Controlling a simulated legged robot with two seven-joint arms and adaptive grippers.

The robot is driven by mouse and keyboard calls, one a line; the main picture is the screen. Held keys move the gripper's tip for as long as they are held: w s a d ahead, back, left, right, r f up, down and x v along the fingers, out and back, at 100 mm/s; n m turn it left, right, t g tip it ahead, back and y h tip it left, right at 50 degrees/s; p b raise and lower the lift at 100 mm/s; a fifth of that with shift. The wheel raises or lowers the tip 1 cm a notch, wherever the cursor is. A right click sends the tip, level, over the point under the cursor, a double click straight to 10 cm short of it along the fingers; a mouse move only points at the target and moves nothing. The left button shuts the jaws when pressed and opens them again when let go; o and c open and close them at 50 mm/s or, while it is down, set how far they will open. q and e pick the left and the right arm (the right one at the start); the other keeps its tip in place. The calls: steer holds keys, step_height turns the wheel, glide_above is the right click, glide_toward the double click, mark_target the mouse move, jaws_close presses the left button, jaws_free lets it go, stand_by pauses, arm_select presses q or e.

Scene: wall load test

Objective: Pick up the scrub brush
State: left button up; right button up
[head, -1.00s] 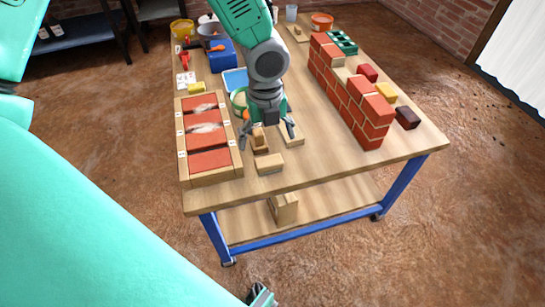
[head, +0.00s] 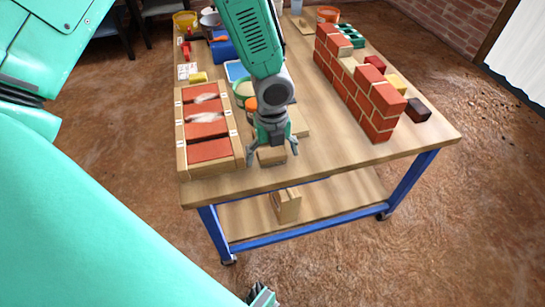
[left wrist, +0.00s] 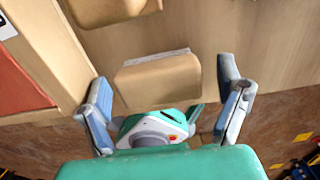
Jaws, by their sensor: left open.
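A tan wooden block with a thin pale, bristle-like edge (left wrist: 157,82), apparently the scrub brush, lies near the table's front edge. In the head view this brush (head: 270,156) is partly hidden by my left gripper (head: 272,160). The left gripper is open, its fingers spread to either side of the brush. In the left wrist view, the gripper (left wrist: 165,88) shows gaps between both fingers and the brush. I cannot tell how high the fingertips are above the tabletop.
A wooden tray with red panels (head: 180,165) stands just left of the brush. Another tan object (left wrist: 112,8) lies behind it. A brick wall (head: 355,90) and a dark brick (head: 418,110) stand to the right. Tabletop (head: 325,145) between is clear.

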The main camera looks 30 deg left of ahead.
mark_target(272, 151)
arm_select(q)
steer(key=c, duration=1.3)
steer(key=shift+o, duration=0.2)
steer(key=shift+r, duration=0.1)
step_height(272, 151, up, 9)
steer(key=p, duration=0.4)
steer(key=shift+r, duration=0.45)
steer(key=shift+o, duration=1.3)
steer(key=shift+c, duration=0.6)
